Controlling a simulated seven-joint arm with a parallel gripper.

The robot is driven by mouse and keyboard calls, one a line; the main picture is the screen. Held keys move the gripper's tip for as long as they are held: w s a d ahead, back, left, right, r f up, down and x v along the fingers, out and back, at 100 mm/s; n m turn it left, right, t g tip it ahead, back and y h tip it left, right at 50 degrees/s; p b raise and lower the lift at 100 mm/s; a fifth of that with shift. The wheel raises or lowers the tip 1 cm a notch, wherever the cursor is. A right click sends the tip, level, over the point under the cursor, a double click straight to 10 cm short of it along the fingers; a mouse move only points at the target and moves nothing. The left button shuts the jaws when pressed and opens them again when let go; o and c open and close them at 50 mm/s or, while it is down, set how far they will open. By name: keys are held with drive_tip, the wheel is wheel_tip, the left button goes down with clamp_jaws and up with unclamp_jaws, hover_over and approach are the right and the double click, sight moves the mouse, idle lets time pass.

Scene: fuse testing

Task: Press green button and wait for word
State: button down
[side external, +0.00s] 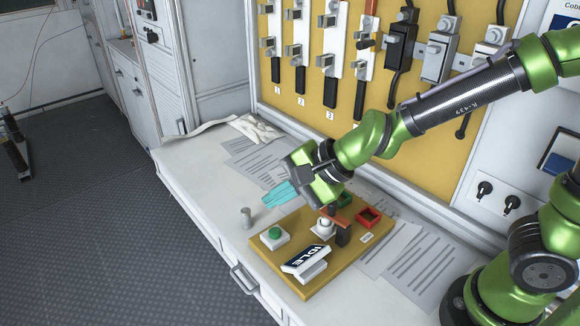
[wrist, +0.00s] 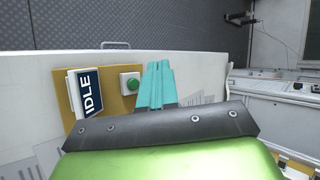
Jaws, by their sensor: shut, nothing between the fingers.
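The green button (side external: 274,232) sits on a white box at the front left of a wooden board (side external: 318,279). It also shows in the wrist view (wrist: 132,84), just left of my fingertips. A tilted display (side external: 306,259) on the board reads "IDLE", and it shows in the wrist view too (wrist: 89,92). My gripper (side external: 278,196) has teal fingers. They are shut and empty, held above the bench behind the button and apart from it. In the wrist view the fingers (wrist: 156,82) point toward the bench's front edge.
A small grey cylinder (side external: 246,217) stands left of the board. A red bin (side external: 368,216) and a green bin (side external: 343,198) sit at the board's back. Papers (side external: 421,262) lie on the white bench (side external: 193,163). A yellow panel (side external: 415,144) with numbered fuse holders rises behind.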

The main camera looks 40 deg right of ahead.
sight(278, 234)
drive_tip(key=w+d+f+m+h, duration=0.1)
drive_tip(key=m, duration=0.2)
drive_tip(key=w+d+m+t+h, duration=0.1)
drive_tip(key=w+m, duration=0.1)
drive_tip(key=m, duration=0.2)
drive_tip(key=w+d+f+m+h, duration=0.1)
drive_tip(key=m+h, duration=0.1)
drive_tip(key=m, duration=0.1)
drive_tip(key=shift+w+f+t, duration=0.2)
drive_tip(key=shift+f+t, duration=0.1)
drive_tip(key=shift+f, duration=4.4)
drive_tip(key=shift+f, duration=0.45)
